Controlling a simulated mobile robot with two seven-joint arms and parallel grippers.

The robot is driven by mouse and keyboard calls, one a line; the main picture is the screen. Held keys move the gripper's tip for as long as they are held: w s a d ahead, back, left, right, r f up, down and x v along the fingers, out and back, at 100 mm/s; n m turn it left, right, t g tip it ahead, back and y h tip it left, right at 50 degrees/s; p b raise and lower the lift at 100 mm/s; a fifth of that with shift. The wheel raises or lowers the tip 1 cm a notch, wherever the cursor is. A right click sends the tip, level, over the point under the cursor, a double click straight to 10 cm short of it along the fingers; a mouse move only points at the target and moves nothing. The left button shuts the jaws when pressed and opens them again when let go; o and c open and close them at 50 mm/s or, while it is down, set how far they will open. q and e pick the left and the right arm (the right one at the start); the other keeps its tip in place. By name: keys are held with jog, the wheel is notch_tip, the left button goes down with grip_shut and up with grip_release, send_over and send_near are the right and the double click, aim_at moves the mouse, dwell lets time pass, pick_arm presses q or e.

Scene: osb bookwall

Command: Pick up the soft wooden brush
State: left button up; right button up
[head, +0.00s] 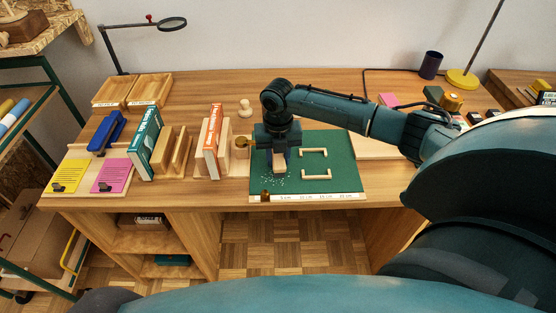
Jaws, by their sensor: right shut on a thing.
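My right gripper (279,166) points down over the green cutting mat (344,147) and is shut on a small pale wooden piece (280,170), which looks like the soft wooden brush. The fingers and wrist hide most of it, so its bristles cannot be made out. It is at or just above the mat; I cannot tell if it touches. White specks (272,181) lie on the mat around and below it. My left gripper is not in view.
Two pale wooden brackets (315,173) lie on the mat right of the gripper. A ruler strip (320,197) runs along its front edge. An orange-and-white book (213,142) and wooden holders stand to the left. A magnifier lamp (172,24) and yellow-based lamp (462,79) stand behind.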

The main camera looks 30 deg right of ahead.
aim_at(278, 156)
jog(key=shift+r, duration=0.15)
jog(key=shift+c, duration=0.2)
notch_tip(278, 156, up, 18)
jog(key=shift+p, duration=0.4)
jog(key=o, duration=0.5)
jog(key=c, duration=0.4)
